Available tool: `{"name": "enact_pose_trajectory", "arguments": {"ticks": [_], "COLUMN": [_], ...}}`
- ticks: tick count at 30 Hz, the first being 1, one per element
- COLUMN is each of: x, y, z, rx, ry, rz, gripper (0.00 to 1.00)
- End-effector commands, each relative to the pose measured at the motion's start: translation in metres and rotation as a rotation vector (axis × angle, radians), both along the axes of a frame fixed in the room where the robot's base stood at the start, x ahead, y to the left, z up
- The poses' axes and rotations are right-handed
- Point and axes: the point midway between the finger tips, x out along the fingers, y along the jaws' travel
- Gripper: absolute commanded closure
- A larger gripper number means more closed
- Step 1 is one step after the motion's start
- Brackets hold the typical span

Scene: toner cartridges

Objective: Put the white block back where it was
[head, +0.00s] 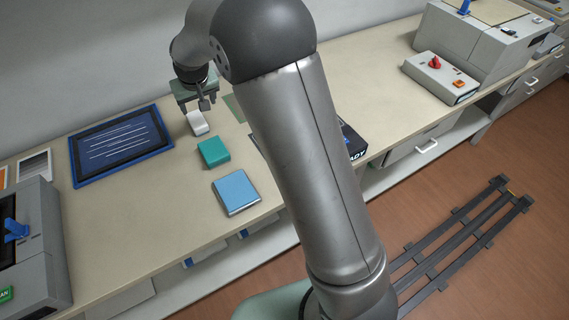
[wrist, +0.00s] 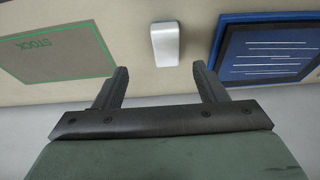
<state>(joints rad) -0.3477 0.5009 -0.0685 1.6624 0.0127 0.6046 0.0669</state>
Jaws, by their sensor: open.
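The white block (head: 197,124) lies on the bench top, just in front of my gripper in the head view. It also shows in the wrist view (wrist: 165,43), beyond the fingertips and roughly between their lines. My gripper (head: 204,105) is open with nothing between its fingers, and it shows in the wrist view (wrist: 160,75). A green-outlined mat marked STOCK (wrist: 58,58) lies left of the block in the wrist view. In the head view my arm hides part of the bench around that mat (head: 234,108).
A teal block (head: 213,152) and a light blue block (head: 236,192) lie nearer the bench's front edge. A dark blue framed board (head: 120,146) lies to the left. A grey machine (head: 35,245) stands far left; a box with a red knob (head: 440,78) stands right.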

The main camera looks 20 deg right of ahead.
Motion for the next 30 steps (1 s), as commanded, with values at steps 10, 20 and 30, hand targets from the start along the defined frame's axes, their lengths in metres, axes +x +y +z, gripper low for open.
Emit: {"name": "enact_pose_trajectory", "arguments": {"ticks": [10,20,30], "x": [-0.209,-0.360,-0.368], "y": [-0.130,-0.170,-0.171], "z": [0.058,0.039,0.036], "rx": [-0.018,-0.037,-0.039], "ry": [0.187,0.317,0.327], "rz": [-0.134,-0.203,-0.207], "gripper": [0.35,0.35,0.35]}}
